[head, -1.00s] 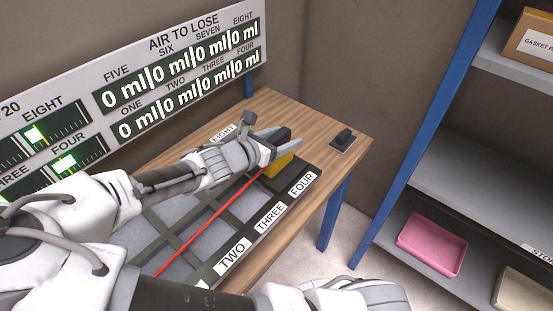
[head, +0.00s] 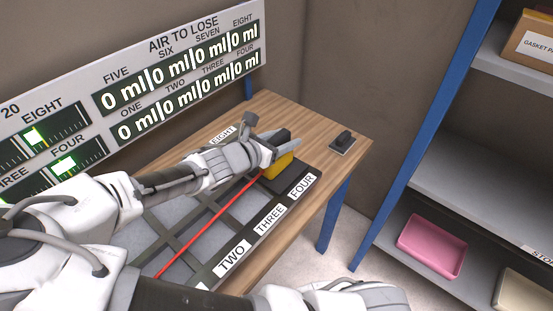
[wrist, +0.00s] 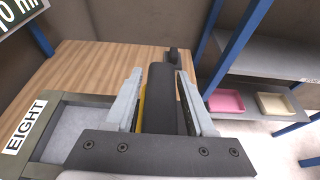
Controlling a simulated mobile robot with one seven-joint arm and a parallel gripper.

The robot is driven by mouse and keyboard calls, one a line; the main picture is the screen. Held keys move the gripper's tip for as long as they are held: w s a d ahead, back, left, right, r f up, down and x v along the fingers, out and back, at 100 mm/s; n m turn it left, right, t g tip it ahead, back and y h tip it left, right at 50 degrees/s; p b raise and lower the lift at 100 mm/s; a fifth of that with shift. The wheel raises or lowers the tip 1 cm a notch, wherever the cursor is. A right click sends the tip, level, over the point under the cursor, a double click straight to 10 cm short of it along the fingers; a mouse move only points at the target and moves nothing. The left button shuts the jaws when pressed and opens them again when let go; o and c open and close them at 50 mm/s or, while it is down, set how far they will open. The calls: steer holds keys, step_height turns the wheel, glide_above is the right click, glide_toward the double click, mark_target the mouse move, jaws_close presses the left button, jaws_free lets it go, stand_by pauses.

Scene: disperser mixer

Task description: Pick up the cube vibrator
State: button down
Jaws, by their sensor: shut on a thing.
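The cube vibrator (head: 282,165) is a yellow block with a black upper part and a red cord trailing from it to the lower left. It is at the far right end of the gridded mould frame, near the label FOUR. In the wrist view the vibrator's black body (wrist: 162,97) stands between my two grey fingers, with a strip of yellow at its left. My gripper (head: 277,142) is shut on it. Just under it is a dark square pad (head: 292,178); I cannot tell if the block touches it.
The wooden table (head: 335,130) has a black switch (head: 343,141) at its right end. A display board (head: 180,85) stands behind the table. At right is a shelf with a blue post, a pink tray (head: 432,247) and a cardboard box (head: 535,40).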

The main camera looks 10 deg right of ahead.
mark_target(284, 131)
steer(key=shift+r, duration=0.1)
steer(key=shift+r+p, duration=0.3)
steer(key=shift+r, duration=1.8)
steer(key=s+d+r+b, duration=0.2)
steer(key=s+d+r, duration=0.4)
steer(key=s+d, duration=0.2)
steer(key=shift+r, duration=0.3)
steer(key=shift+s, duration=0.25)
